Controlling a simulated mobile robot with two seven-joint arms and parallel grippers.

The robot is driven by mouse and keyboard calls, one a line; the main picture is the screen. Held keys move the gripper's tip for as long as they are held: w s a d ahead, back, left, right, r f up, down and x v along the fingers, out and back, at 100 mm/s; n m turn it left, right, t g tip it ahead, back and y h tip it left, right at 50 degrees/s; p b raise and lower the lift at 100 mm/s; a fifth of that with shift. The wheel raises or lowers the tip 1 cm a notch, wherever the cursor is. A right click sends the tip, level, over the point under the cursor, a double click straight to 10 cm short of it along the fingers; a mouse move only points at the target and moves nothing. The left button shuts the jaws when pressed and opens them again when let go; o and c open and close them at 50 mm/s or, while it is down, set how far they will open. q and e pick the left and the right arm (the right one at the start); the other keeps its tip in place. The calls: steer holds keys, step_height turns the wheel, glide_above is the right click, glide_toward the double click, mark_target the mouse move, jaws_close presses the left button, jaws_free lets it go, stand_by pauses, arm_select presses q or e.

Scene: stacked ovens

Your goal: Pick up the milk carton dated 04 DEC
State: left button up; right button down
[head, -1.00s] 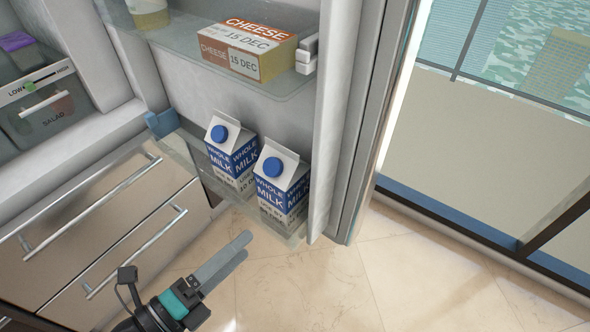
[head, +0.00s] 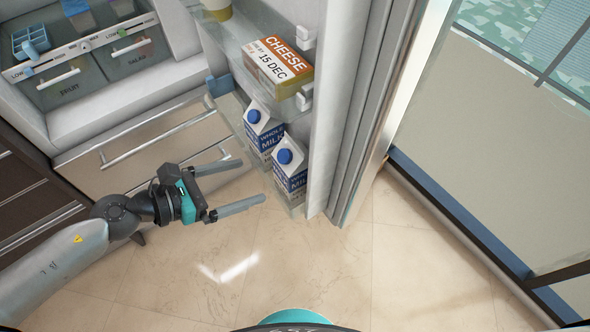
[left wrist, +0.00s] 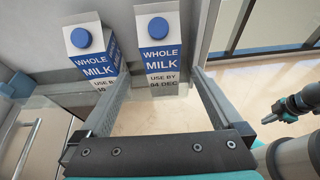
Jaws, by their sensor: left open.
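Two blue-and-white milk cartons stand upright side by side on the fridge door's low shelf. The nearer, right carton (head: 291,168) reads USE BY 04 DEC in the left wrist view (left wrist: 161,58). The other carton (head: 262,133) also shows in the left wrist view (left wrist: 95,52), its date starting with 10. My left gripper (head: 250,182) is open and empty, just left of the cartons. In the left wrist view its fingers (left wrist: 160,80) point at the 04 DEC carton, apart from it. What seems to be my right gripper (left wrist: 275,117) shows small at the right edge there.
A cheese box (head: 278,62) dated 15 DEC sits on the door shelf above. Fridge drawers (head: 105,60) are at the upper left, with a handled drawer front (head: 140,150) below. The tiled floor (head: 290,250) is clear.

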mark_target(279, 171)
arm_select(q)
steer(key=x, duration=0.7)
steer(key=shift+w+d+p, duration=0.1)
steer(key=shift+d+p, duration=0.1)
steer(key=shift+p, duration=0.15)
steer(key=shift+r+x, duration=0.15)
steer(key=shift+x, duration=1.2)
steer(key=shift+r+x, duration=0.15)
steer(key=shift+x, duration=1.2)
steer(key=shift+d, duration=0.15)
jaws_close()
steer(key=shift+r, duration=0.15)
